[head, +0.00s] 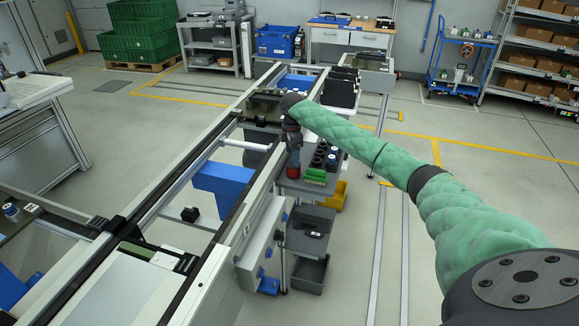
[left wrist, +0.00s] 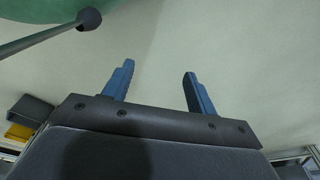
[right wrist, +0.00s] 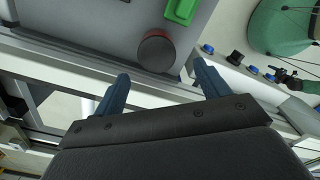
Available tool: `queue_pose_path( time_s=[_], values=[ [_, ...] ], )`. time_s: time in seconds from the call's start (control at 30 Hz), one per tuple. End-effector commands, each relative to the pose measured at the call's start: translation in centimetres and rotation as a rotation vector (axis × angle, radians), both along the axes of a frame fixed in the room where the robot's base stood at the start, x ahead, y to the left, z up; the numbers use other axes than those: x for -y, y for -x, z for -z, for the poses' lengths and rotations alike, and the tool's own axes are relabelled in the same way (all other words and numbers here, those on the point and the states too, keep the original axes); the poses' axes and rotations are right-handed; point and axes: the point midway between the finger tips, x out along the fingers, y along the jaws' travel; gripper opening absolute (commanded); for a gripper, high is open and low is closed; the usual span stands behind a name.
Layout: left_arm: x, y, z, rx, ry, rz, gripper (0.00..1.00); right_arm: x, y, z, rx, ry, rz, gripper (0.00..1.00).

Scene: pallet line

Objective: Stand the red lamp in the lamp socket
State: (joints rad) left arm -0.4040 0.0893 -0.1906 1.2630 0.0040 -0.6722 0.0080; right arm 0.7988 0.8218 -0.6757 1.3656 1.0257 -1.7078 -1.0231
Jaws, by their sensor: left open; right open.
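The red lamp (head: 293,172) stands on the grey shelf beside the conveyor, just below my right gripper (head: 293,146). In the right wrist view the lamp (right wrist: 157,52) shows from above as a dark round cap with a red rim. It lies just ahead of the open, empty fingers of the right gripper (right wrist: 160,72), roughly centred between them and apart from both. My left gripper (left wrist: 158,70) is open and empty over bare floor, and is outside the head view. I cannot make out the lamp socket for certain.
A green block (head: 315,176) and several dark round holders (head: 320,158) are right of the lamp. The conveyor rail (head: 262,190) runs close on its left. Open floor lies to the right.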

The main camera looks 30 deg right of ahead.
Motion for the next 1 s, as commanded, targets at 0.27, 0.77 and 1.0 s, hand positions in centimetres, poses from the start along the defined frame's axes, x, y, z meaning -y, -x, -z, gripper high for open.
queue_pose_path(
  time_s=[0.27,0.77,1.0],
  values=[
    [-0.8,0.7,1.3,0.009,-0.006,0.005,0.57,0.1,-0.2,1.9,-0.002,0.0,0.001,0.75],
    [-2.7,5.3,4.3,0.008,-0.017,0.013,0.57,0.7,-0.5,6.2,-0.002,-0.001,0.001,0.75],
    [-2.8,5.8,4.6,0.006,-0.018,0.013,0.57,0.7,-0.5,6.9,-0.001,0.001,0.001,0.75]
  ],
)
